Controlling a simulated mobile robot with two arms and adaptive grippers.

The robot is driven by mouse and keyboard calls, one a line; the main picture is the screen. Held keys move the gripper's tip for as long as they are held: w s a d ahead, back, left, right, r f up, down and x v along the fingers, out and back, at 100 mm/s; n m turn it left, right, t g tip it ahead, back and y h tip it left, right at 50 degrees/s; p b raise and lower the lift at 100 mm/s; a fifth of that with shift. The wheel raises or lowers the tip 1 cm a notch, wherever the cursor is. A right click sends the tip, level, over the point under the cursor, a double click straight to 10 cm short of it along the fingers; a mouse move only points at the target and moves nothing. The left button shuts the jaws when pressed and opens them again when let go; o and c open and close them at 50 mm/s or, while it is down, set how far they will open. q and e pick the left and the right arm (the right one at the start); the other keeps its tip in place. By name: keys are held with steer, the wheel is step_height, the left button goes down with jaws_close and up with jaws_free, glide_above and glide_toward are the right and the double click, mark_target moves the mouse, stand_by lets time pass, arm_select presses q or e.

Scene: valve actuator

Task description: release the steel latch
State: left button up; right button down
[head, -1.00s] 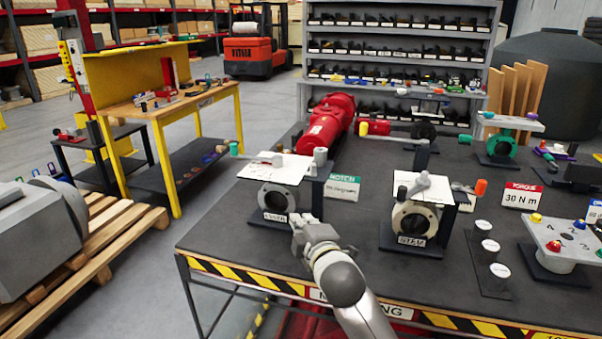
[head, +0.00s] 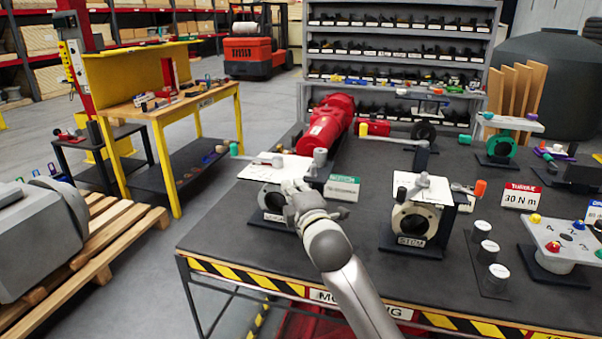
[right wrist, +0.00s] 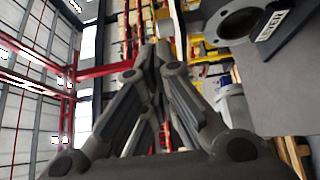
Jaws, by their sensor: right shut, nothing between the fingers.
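The lever valve (head: 268,197) stands at the left of the dark bench, with a white top plate (head: 272,168) and a long handle with a teal end (head: 235,149). A grey upright cylinder (head: 320,157) stands at its right side. I cannot tell for sure which part is the steel latch. My right gripper (head: 291,186) is shut and empty, just in front of this valve's right half, and partly hides it. In the right wrist view the shut fingertips (right wrist: 152,50) point upward, and the valve's round port (right wrist: 237,17) shows at upper right. My left gripper is not in view.
A stem valve (head: 414,222) with a grey handle stands to the right. A green-topped sign (head: 342,188) is close behind my gripper. Grey cylinders (head: 487,249) and a knob panel (head: 562,238) are farther right. Bare bench top lies between the two valves.

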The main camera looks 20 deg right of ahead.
mark_target(311, 170)
steer(key=w+p, duration=0.1)
steer(key=w, duration=0.6)
steer(key=shift+w, duration=0.25)
steer(key=d, duration=0.1)
steer(key=d+p, duration=0.1)
steer(key=shift+s+d, duration=0.3)
steer(key=shift+d, duration=0.1)
steer(key=shift+s+d+p, duration=0.25)
steer(key=shift+d+p, duration=0.1)
steer(key=shift+d, duration=0.2)
steer(key=shift+a, duration=0.1)
